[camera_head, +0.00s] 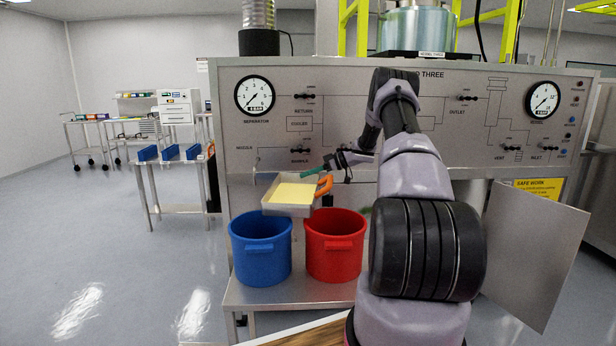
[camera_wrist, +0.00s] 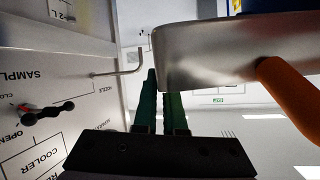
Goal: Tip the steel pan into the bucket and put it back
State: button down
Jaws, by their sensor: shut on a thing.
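The steel pan (camera_head: 268,200) is in the air above the gap between the two buckets, looking nearly level, with a flat yellow content (camera_head: 293,193) in it. An orange handle (camera_head: 325,185) is on its right side. My gripper (camera_head: 310,171), with green fingers, is shut on the pan at its back right; the exact grip point is hard to make out. In the wrist view the pan's steel side (camera_wrist: 215,50) and the orange handle (camera_wrist: 288,92) show beside the fingers (camera_wrist: 160,105). The blue bucket (camera_head: 261,255) and the red bucket (camera_head: 334,250) stand upright below, their insides mostly hidden.
The buckets stand on a low steel shelf (camera_head: 290,294) before the grey panel (camera_head: 262,140) with gauges and valve knobs. In the wrist view a thin bent pipe (camera_wrist: 128,68) sticks out of the panel near the fingers. An open door (camera_head: 535,250) is at right.

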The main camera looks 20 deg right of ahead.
jog(key=shift+s+a+r+n+h, duration=0.15)
jog(key=shift+r+h, duration=0.1)
jog(key=shift+r, duration=0.3)
jog(key=shift+a+r+n+h, duration=0.1)
jog(key=shift+r+n+h, duration=0.1)
jog(key=shift+r, duration=0.4)
jog(key=shift+s+a+r+n+h, duration=0.15)
jog(key=shift+r+h, duration=0.1)
jog(key=shift+r, duration=0.3)
jog(key=shift+n+t+h, duration=0.4)
jog(key=shift+n+h, duration=0.3)
jog(key=shift+h, duration=0.1)
jog(key=r, duration=0.1)
jog(key=a+r, duration=0.1)
jog(key=r, duration=0.2)
jog(key=shift+s+a+r, duration=0.35)
jog(key=shift+r, duration=0.05)
